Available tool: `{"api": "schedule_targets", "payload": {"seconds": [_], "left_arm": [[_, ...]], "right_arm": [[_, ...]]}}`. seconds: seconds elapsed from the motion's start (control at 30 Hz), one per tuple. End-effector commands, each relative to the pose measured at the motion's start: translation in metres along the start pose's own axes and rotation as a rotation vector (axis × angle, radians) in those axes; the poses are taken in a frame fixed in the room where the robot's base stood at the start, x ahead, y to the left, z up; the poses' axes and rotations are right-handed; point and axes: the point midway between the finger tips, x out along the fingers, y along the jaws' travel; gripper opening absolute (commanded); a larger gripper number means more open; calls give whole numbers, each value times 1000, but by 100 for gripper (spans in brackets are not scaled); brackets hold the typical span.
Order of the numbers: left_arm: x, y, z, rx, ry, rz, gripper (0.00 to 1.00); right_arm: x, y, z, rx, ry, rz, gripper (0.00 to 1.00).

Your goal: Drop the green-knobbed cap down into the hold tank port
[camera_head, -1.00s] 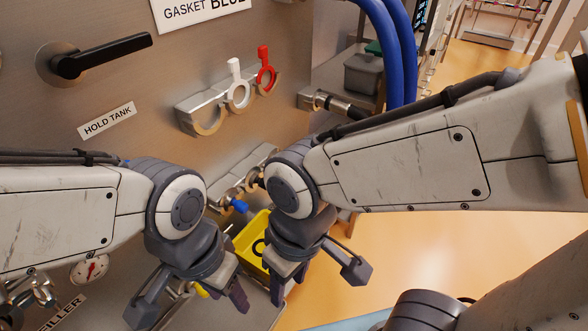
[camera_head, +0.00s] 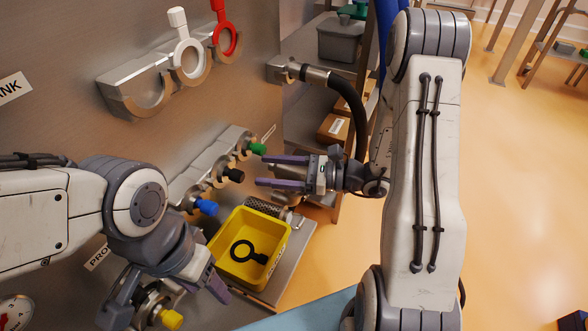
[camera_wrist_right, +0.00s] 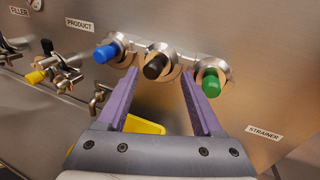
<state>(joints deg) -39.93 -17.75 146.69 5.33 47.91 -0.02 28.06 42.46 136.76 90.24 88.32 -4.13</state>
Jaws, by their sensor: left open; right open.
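The green-knobbed cap (camera_head: 257,149) sits in the far end of a metal holder on the steel panel. In the right wrist view its green knob (camera_wrist_right: 211,83) is just right of the right finger. My right gripper (camera_head: 262,171) is open and empty, pointing at the holder. In the right wrist view the black knob (camera_wrist_right: 155,66) lies beyond the gap between the fingertips (camera_wrist_right: 158,80). My left gripper (camera_head: 165,300) is open at the lower left, near a yellow knob (camera_head: 171,319). I cannot make out the hold tank port; only the end of its label (camera_head: 12,87) shows.
Black (camera_head: 234,175) and blue (camera_head: 206,207) knobs share the holder. Below is a yellow bin (camera_head: 225,268) holding a black ring. A rack (camera_head: 140,95) with white and red ring tools is above. A black hose (camera_head: 350,105) hangs behind the right gripper.

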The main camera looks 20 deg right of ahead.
Motion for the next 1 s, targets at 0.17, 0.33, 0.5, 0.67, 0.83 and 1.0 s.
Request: {"api": "schedule_targets", "payload": {"seconds": [0.17, 0.33, 0.5, 0.67, 0.83, 1.0], "left_arm": [[8, -1, 0, 0, 0, 0, 60], [9, -1, 0, 0, 0, 0, 60], [8, -1, 0, 0, 0, 0, 60], [7, 0, 0, 0, 0, 0, 60], [5, 0, 0, 0, 0, 0, 60], [4, 0, 0, 0, 0, 0, 60]], "right_arm": [[-33, -45, -26, 71, -45, -237, 68], [-40, -58, -31, 84, -57, -300, 68], [-24, -62, -30, 83, -56, -296, 68], [-2, -69, -29, 82, -56, -294, 68], [22, -76, -27, 82, -57, -294, 68], [41, -82, -27, 83, -56, -295, 68]]}}
